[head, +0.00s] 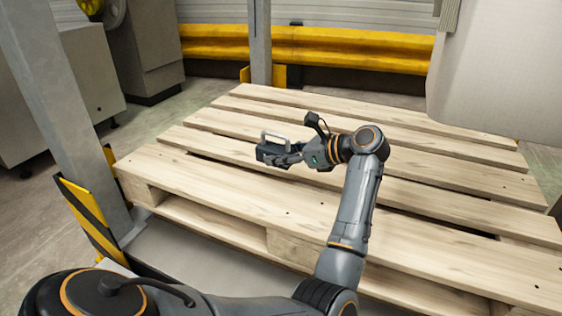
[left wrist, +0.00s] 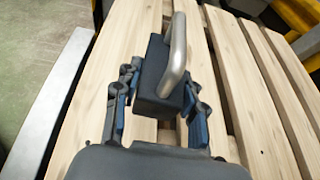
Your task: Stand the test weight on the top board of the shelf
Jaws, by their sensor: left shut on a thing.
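The test weight is a dark block with a pale metal handle; it shows in the head view (head: 270,150) and in the left wrist view (left wrist: 158,82). My left gripper (head: 285,158) is shut on it, with a finger on either side of the block in the left wrist view (left wrist: 155,95). The handle is on the upper side. The weight is over the slatted wooden top board (head: 230,188); I cannot tell whether it touches the slats. My right gripper is not in view.
A grey upright post (head: 60,110) with a yellow and black guard (head: 90,220) stands at the left. Another post (head: 260,45) rises behind the boards. A large pale box-like thing (head: 500,75) hangs over the right side. Bare slats lie around the weight.

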